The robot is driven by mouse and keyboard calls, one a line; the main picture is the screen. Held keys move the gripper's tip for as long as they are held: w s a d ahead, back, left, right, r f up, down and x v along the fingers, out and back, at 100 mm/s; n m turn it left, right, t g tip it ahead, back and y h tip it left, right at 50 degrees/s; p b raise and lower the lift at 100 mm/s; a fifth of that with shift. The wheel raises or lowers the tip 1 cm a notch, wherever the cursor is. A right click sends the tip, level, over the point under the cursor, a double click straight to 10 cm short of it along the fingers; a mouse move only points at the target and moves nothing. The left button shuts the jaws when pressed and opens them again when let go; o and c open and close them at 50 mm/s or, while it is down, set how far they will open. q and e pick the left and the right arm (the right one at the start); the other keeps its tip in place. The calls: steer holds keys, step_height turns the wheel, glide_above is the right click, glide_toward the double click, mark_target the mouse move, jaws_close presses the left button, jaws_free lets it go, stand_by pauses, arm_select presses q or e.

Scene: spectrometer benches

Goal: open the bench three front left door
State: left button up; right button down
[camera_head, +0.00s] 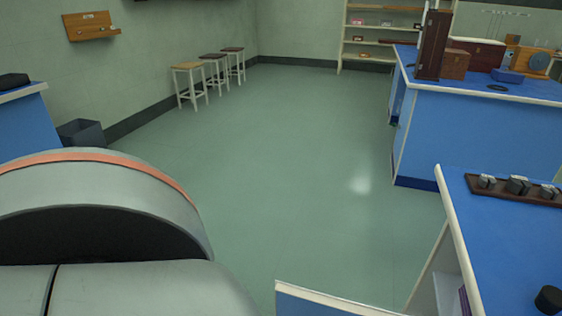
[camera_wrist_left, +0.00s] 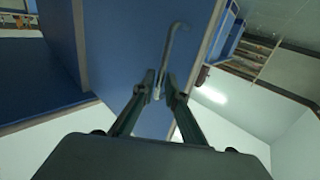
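A blue door panel (camera_head: 330,305) with a pale top edge stands swung out from the near right bench (camera_head: 500,240), at the bottom of the head view. The bench's white inside (camera_head: 447,290) shows beside it. In the left wrist view the blue door face (camera_wrist_left: 135,60) fills the middle, with a bent grey bar handle (camera_wrist_left: 172,45). My left gripper (camera_wrist_left: 159,85) has its two fingertips drawn together around the lower part of this handle. The head view does not show the left gripper, only my grey arm. My right gripper is in neither view.
A dark tray (camera_head: 515,190) with small metal pieces and a black round object (camera_head: 548,299) are on the near bench. Another blue bench (camera_head: 480,130) stands behind it. The green floor (camera_head: 270,170) between is clear. Several stools (camera_head: 210,75) stand by the wall.

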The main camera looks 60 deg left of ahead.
arm_select(q)
steer(key=s, duration=1.1)
steer(key=shift+d, duration=0.2)
steer(key=shift+s, duration=0.1)
